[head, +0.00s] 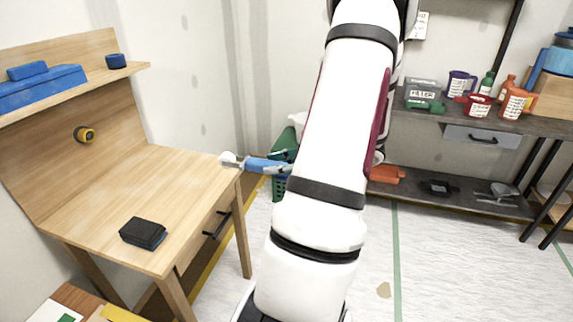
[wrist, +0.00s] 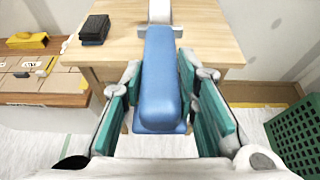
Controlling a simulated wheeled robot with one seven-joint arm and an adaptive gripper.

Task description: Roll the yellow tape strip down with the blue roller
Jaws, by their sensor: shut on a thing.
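My gripper (wrist: 160,78) is shut on the blue handle of the roller (wrist: 160,95), with teal finger pads on both sides of it. The roller's pale head points away from me, over the wooden desk (wrist: 210,30) in the wrist view. In the head view the roller (head: 262,165) is at the desk's right edge, its head by the corner; I cannot tell whether it touches. My arm hides most of the gripper there. A flat yellow piece (head: 122,313) shows at the bottom left, cut by the frame; I cannot tell whether it is the tape strip.
A black block (head: 143,232) lies on the desk. A yellow-and-black round item (head: 84,135) is at the backboard, below a shelf with a blue box (head: 40,88). A side table (wrist: 40,98) holds a yellow object (wrist: 28,40) and flat cards. A green basket (wrist: 297,135) stands right. The desk's middle is clear.

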